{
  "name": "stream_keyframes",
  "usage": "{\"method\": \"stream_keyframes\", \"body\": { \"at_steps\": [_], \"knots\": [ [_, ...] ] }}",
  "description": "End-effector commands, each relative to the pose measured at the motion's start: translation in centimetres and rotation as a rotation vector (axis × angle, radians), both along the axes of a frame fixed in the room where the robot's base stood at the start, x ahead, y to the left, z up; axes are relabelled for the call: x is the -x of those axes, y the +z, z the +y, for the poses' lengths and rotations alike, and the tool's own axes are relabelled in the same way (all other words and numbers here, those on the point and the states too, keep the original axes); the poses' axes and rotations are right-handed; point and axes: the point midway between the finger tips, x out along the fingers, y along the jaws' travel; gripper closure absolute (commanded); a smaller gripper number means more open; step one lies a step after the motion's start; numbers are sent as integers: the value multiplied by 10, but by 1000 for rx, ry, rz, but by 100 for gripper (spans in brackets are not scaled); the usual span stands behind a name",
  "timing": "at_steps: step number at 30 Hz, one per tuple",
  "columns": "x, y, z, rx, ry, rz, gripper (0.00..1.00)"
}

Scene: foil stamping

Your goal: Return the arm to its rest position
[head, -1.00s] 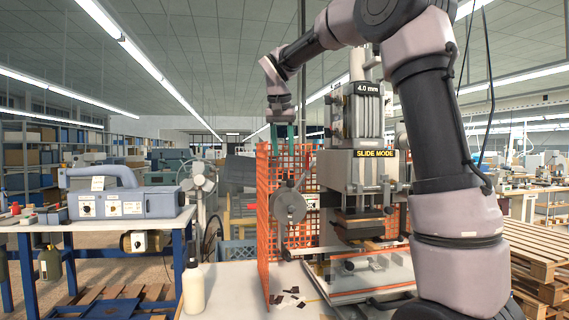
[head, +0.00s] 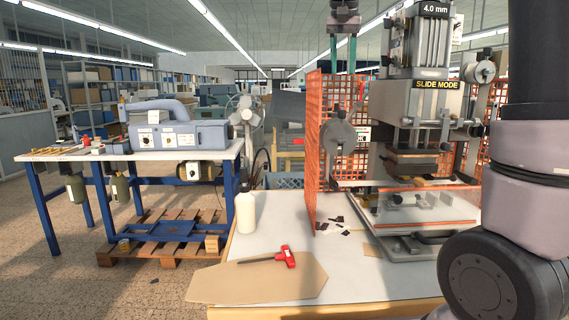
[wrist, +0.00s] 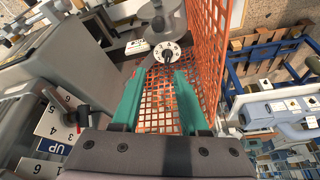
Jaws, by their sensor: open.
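My gripper (head: 342,50) is at the top of the head view, pointing down, above the orange mesh guard (head: 334,98) and left of the stamping press (head: 428,105). Its two green fingers stand apart with nothing between them. In the wrist view the fingers of my gripper (wrist: 160,95) are also apart, with the orange mesh guard (wrist: 203,45) and a round dial (wrist: 167,53) beyond them. My arm's large links fill the right of the head view.
A white bottle (head: 246,211), a red-handled tool (head: 283,257) and a brown sheet (head: 258,284) are on the worktable (head: 282,212). Dark scraps lie by the guard. A blue-legged bench (head: 45,210) with a grey-blue machine (head: 180,135) stands left.

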Motion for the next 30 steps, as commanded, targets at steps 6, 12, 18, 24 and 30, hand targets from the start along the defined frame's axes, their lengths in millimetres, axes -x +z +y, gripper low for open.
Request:
{"method": "stream_keyframes", "body": {
  "at_steps": [6, 12, 18, 24, 30],
  "knots": [
    [78, -17, -35, -95, 52, -38, 56],
    [150, -51, -53, -179, 85, -103, 56],
    [211, -94, -61, -240, 88, -182, 56],
    [241, -125, -63, -267, 79, -234, 56],
    [247, -132, -63, -272, 76, -245, 56]
  ]
}}
